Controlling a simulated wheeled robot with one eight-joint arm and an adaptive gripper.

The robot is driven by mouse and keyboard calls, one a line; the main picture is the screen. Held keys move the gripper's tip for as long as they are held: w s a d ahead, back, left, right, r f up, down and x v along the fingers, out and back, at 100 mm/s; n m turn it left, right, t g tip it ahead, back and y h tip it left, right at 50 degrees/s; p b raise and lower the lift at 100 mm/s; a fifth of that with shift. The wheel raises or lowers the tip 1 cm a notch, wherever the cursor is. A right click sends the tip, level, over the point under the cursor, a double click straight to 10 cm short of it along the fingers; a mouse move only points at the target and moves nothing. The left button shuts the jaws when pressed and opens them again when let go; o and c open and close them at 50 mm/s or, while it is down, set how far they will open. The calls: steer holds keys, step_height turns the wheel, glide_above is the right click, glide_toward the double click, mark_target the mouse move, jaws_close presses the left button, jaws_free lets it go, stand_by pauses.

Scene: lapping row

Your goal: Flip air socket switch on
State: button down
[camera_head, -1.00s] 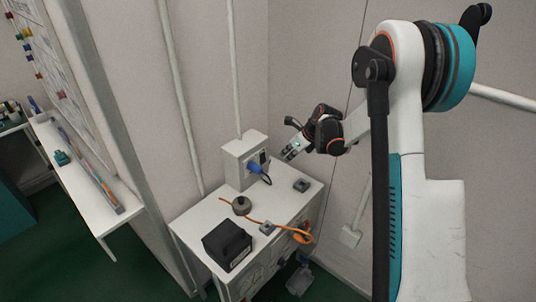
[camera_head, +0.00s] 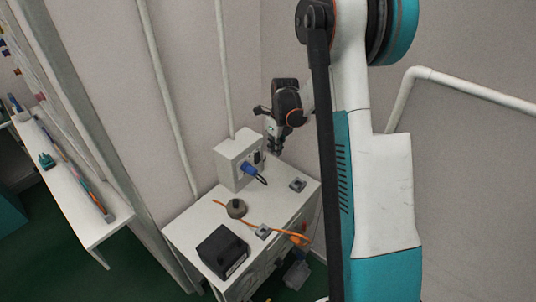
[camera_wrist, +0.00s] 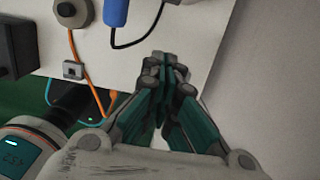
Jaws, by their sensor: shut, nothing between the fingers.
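The air socket is a pale box (camera_head: 231,163) standing at the back of the white cabinet top. A blue plug (camera_head: 248,169) with a dark cable sits in its front. A small dark switch (camera_head: 257,157) shows on the box face to the right of the plug. My gripper (camera_head: 275,150) is shut and empty, pointing down just right of the box, apart from the switch as far as I can tell. In the wrist view my gripper (camera_wrist: 164,68) has its fingers together over the white top, and the blue plug (camera_wrist: 116,12) is up and left of it. The switch is not visible there.
On the cabinet top (camera_head: 190,220) are a black box (camera_head: 222,251), a round grey-brown knob (camera_head: 236,208) with an orange cord, and small grey blocks (camera_head: 297,185). A wall stands close behind and right. A white shelf (camera_head: 75,195) is at left.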

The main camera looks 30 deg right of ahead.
mark_target(258, 158)
steer(key=w+a+f+b, duration=0.1)
steer(key=w+f+b, duration=0.3)
steer(key=f, duration=0.5)
steer(key=shift+w+a+f, duration=0.35)
steer(key=shift+w+a, duration=0.05)
steer(key=shift+w+a+f+t+b, duration=0.1)
steer(key=shift+w+f+t+b, duration=0.1)
steer(key=shift+w+t+b, duration=0.15)
steer(key=shift+s+r, duration=0.1)
